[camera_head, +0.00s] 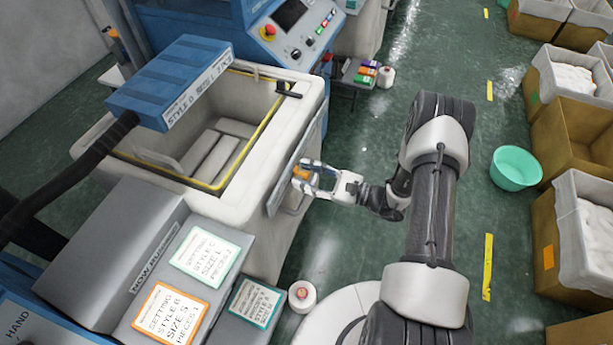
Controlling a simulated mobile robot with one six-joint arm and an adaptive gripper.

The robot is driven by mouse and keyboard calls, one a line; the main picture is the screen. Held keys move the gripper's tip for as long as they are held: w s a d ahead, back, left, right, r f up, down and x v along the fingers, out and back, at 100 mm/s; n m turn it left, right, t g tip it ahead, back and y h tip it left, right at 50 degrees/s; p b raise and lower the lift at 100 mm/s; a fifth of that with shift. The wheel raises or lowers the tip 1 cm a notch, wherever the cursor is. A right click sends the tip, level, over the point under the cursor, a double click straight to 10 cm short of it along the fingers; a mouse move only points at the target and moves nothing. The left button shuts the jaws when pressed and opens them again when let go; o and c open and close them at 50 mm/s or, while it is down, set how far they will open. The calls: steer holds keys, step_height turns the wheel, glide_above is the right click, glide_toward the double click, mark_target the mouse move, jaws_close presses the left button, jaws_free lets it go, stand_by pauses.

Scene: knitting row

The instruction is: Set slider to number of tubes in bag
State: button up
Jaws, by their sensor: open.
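My gripper (305,176) is at the side of the white machine housing, in front of a grey upright plate (282,199). Its jaws are open. A small orange piece (301,171) shows between or just behind the fingers; I cannot tell whether it is the slider's knob, or whether the fingers touch it. No slider scale can be made out. A bag with tubes cannot be picked out; the white bags in the crates at right are too small to show what they hold.
The machine's open bin (213,150) has a yellow-edged rim and grey blocks inside. A blue sign box (165,75) stands over it. Setting cards (170,312) lie on grey boxes at lower left. A green basin (515,168) and crates (575,137) stand at right, across open floor.

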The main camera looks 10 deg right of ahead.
steer(key=shift+c, duration=0.5)
jaws_close()
stand_by(0.4)
